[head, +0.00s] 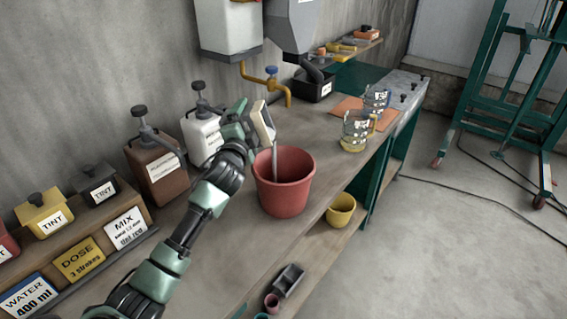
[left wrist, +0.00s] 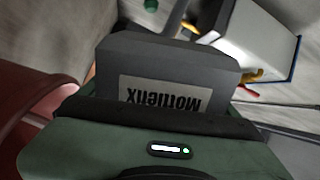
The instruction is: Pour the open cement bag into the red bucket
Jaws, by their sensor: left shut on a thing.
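The red bucket (head: 284,182) stands upright on the wooden bench; part of a red wall that looks like its side also shows at the left of the left wrist view (left wrist: 40,112). My left gripper (head: 244,124) is above the bucket's rim, shut on the cement bag (head: 264,122). The bag is tilted, and a thin pale-grey stream runs from it down into the bucket. In the left wrist view the bag (left wrist: 165,68) is a grey block with an upside-down "Mottlefix" label. The bucket's contents are mostly hidden. My right gripper is not in view.
White (head: 203,136) and brown (head: 156,170) pump containers stand left of the bucket. A yellow tap (head: 265,82) hangs behind it. Two clear jugs (head: 356,132) stand to the right on the bench. A yellow bucket (head: 341,210) is on the lower shelf. The floor at right is mostly clear.

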